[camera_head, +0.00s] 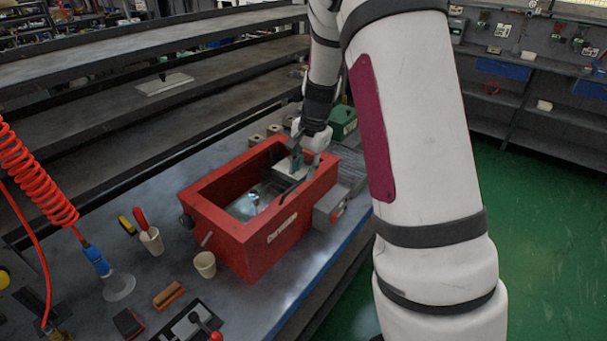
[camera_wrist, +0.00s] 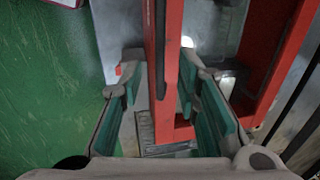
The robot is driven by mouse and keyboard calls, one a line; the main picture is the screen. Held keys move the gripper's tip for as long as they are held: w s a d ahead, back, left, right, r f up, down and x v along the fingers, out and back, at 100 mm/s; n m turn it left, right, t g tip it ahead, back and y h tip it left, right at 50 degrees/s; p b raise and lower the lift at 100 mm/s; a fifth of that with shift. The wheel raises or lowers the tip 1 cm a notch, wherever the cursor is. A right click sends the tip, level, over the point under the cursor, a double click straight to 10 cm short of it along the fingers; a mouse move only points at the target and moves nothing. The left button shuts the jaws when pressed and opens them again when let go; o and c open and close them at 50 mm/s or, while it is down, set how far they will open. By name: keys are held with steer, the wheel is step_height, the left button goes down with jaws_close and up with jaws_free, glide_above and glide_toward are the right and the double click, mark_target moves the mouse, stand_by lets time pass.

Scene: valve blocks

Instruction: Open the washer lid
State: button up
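The washer is a red rectangular box (camera_head: 262,240) on the workbench. Its top shows a red rim around an opening, with a shiny grey interior (camera_head: 245,206). I cannot make out a separate lid. My gripper (camera_head: 298,160) is over the washer's far right part. In the wrist view my gripper (camera_wrist: 160,78) is open, with teal pads on both sides of a narrow red wall (camera_wrist: 162,45) that has a dark strip along it. Gaps show between the pads and the wall. My arm hides part of the washer's far side.
A grey control box (camera_head: 331,207) is on the washer's right side. Beige cups (camera_head: 204,264) and a red coiled hose (camera_head: 35,175) are to the left. A green container (camera_head: 342,121) stands behind. Shelves (camera_head: 165,84) rise at the back; green floor (camera_head: 540,220) lies right.

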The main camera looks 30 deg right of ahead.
steer(key=shift+w+a+f, duration=0.1)
steer(key=shift+w+f, duration=0.05)
steer(key=shift+f, duration=0.55)
steer(key=shift+w+f, duration=0.1)
steer(key=shift+f, duration=0.55)
steer(key=shift+c, duration=0.2)
jaws_close()
